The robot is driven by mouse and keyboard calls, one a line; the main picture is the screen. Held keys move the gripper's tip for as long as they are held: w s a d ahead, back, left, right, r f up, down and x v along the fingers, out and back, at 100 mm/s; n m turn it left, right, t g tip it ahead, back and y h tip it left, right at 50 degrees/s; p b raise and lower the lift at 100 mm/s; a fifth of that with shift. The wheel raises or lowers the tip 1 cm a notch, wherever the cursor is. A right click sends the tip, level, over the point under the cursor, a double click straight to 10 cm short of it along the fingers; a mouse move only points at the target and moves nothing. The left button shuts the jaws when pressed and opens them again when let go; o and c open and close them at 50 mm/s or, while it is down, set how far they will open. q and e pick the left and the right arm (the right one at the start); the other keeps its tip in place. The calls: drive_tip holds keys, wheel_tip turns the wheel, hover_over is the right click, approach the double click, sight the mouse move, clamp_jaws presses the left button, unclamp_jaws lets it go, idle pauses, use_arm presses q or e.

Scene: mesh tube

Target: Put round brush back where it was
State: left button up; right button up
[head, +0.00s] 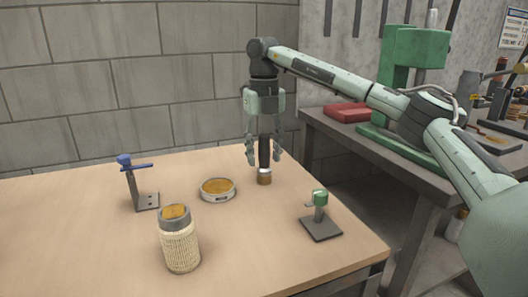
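The round brush (264,160) is upright, with a black handle, a metal band and a tan lower end. Its lower end is at the tabletop near the table's back right; I cannot tell whether it touches. My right gripper (265,157) points straight down around the handle. Its fingers stand one on each side of the handle, and narrow gaps seem to show between them and it. My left gripper is not in view.
A grey bench (345,145) with a green press (395,70) and red case (352,112) adjoins. The table's left side is clear.

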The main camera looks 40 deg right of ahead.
sight(264, 133)
wheel_tip(264, 133, up, 7)
drive_tip(key=shift+r, duration=0.1)
wheel_tip(264, 133, up, 4)
drive_tip(key=shift+r+p, duration=0.15)
drive_tip(key=shift+p, duration=0.7)
drive_tip(key=shift+r, duration=0.45)
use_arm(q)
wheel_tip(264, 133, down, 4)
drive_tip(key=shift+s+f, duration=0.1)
